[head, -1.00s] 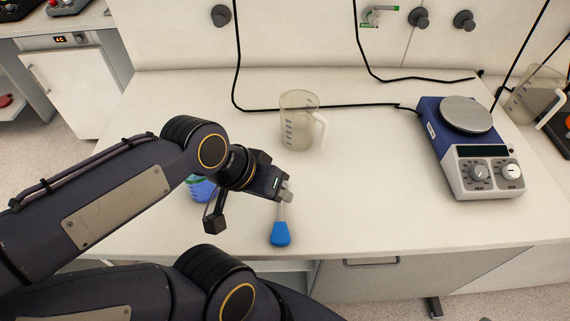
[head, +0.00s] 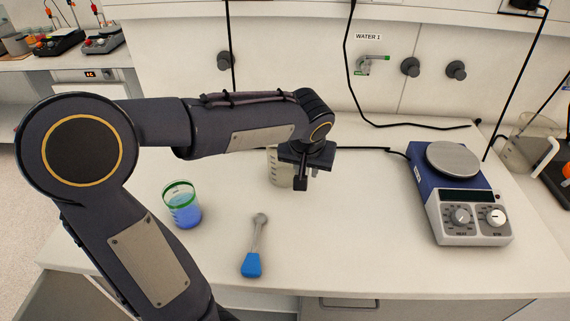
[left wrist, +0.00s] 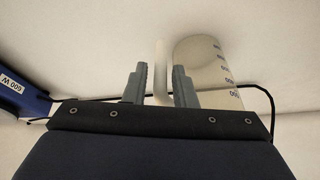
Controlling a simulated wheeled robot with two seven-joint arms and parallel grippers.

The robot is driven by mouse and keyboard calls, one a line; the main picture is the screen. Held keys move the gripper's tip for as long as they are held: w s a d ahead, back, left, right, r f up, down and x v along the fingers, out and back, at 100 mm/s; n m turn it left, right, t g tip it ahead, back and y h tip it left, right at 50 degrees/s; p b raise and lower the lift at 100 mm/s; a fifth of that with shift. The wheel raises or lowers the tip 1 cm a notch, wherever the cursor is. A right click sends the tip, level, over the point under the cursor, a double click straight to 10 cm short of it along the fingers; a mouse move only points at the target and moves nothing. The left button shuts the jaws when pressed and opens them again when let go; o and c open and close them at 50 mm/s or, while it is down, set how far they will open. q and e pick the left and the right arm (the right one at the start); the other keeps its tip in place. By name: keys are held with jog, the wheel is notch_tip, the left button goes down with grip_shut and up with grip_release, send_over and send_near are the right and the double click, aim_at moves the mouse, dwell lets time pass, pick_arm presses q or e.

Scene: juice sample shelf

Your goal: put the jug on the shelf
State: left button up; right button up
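The clear jug (head: 277,171) with dark scale marks stands upright on the white bench, partly hidden behind my left gripper (head: 306,180). In the left wrist view the jug (left wrist: 208,62) is at the upper right. Its pale handle (left wrist: 161,68) shows in the gap between the two grey fingers of my left gripper (left wrist: 160,88). The fingers are apart and do not look closed on the handle; how deep it sits between them I cannot tell. My right gripper is not in view. I cannot make out the shelf.
A beaker of blue liquid (head: 183,207) and a blue-handled tool (head: 253,252) stand and lie in front of the jug. A blue hotplate (head: 464,200) is at the right, with another clear jug (head: 523,146) beyond it. Black cables run along the back.

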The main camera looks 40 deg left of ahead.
pick_arm(q)
jog(key=x, duration=0.2)
jog(key=shift+w+a+f, duration=0.1)
jog(key=shift+f, duration=0.25)
grip_shut()
